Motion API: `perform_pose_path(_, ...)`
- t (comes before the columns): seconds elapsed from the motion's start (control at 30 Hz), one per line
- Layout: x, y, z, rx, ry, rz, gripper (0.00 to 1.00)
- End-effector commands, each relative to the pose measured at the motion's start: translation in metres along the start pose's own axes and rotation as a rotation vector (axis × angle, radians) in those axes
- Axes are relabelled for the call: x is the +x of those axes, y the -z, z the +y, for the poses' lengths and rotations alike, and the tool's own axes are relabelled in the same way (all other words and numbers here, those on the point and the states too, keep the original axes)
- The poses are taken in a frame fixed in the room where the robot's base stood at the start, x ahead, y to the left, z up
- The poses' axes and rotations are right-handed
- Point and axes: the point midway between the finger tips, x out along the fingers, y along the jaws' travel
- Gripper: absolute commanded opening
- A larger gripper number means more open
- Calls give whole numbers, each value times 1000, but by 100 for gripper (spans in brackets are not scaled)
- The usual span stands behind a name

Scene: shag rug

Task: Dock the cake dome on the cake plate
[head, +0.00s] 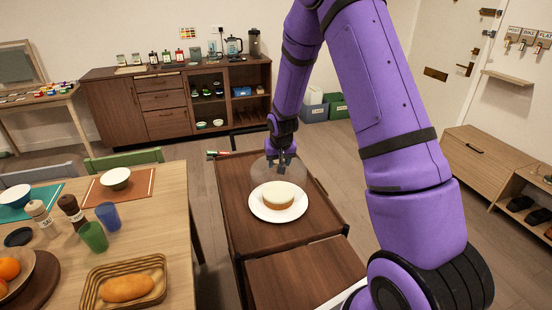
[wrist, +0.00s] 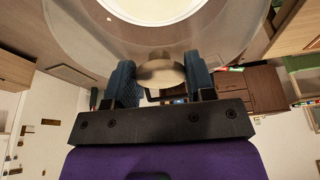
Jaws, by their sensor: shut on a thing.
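The clear cake dome (head: 262,171) is faint in the head view and hangs from my gripper (head: 282,160) at the far side of the cake plate. My gripper, also in the wrist view (wrist: 160,80), is shut on the dome's round knob (wrist: 160,72), one finger on each side. The white cake plate (head: 278,217) lies on the wooden trolley and bears a pale round cake (head: 279,196). In the head view the dome overlaps the cake's back edge. Its exact height and lower rim are hard to tell.
The brown trolley top (head: 240,236) has bare room around the plate. A colourful thin item (head: 217,153) lies at its far left corner. A dining table (head: 180,235) with bowls, cups and a bread basket (head: 95,290) stands left. A sideboard (head: 155,105) is behind.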

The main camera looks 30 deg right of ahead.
Motion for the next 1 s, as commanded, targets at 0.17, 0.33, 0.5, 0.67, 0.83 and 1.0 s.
perform_pose_path(0.17, 12, -4, 0, 0, -1, -3, 3)
perform_pose_path(0.33, 27, -9, 0, 0, -1, -3, 3)
perform_pose_path(0.5, 42, -13, 0, 0, 0, -2, 3)
perform_pose_path(0.67, 50, -15, 0, 0, 0, 0, 3)
perform_pose_path(0.83, 54, -16, 0, 0, 0, 0, 3)
perform_pose_path(1.0, 54, -16, 0, 0, 0, 0, 3)
